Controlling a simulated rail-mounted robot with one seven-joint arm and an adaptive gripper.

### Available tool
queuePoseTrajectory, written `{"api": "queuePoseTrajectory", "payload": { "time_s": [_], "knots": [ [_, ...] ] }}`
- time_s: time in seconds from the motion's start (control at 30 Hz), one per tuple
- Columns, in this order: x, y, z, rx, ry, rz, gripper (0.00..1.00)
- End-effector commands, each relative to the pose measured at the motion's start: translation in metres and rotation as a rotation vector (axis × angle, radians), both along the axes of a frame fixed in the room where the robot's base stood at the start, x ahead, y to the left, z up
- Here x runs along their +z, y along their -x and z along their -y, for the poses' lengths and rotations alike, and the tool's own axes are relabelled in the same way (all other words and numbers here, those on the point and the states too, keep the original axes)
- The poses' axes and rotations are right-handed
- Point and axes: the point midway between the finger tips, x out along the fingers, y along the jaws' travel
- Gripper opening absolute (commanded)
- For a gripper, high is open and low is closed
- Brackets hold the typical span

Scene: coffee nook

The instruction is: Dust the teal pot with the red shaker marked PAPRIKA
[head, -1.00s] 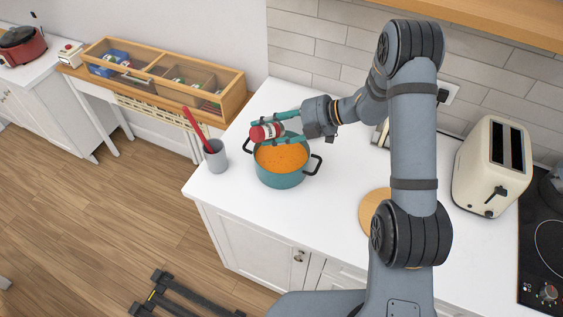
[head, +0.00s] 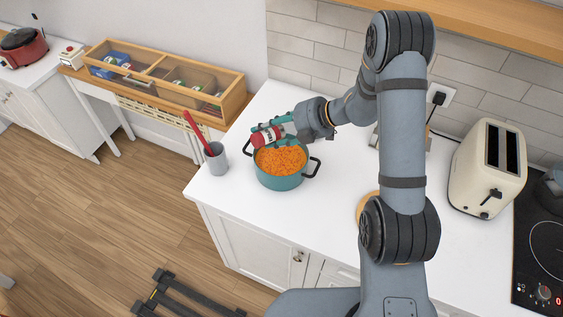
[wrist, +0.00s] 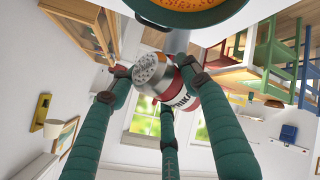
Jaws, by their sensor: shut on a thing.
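The teal pot (head: 281,182) stands on the white counter, with orange contents (head: 281,159) covered in red-orange specks. Its rim also shows at the top of the wrist view (wrist: 178,18). My gripper (head: 268,131) is shut on the red shaker (head: 262,138) above the pot's back-left rim. In the wrist view my gripper's teal fingers (wrist: 160,76) close around the shaker (wrist: 184,96). Its label reads partly "RIKA", and its silver holed cap (wrist: 152,72) faces the camera. The shaker lies tilted over, not upright; part of it is hidden by the fingers.
A grey cup (head: 216,158) with a red-handled utensil stands left of the pot. A cream toaster (head: 487,168) and a black hob (head: 541,245) are at the right. A divided wooden box (head: 165,85) sits at the back left.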

Motion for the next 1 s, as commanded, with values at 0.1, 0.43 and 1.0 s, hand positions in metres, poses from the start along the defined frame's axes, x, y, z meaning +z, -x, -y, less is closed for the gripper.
{"api": "queuePoseTrajectory", "payload": {
  "time_s": [0.1,0.43,1.0],
  "knots": [
    [0.008,0.001,-0.004,0.005,0.153,0.116,0.2],
    [0.013,0.001,-0.004,0.005,0.479,0.345,0.2],
    [0.025,0.0,-0.001,0.002,0.641,0.45,0.2]
  ]
}}
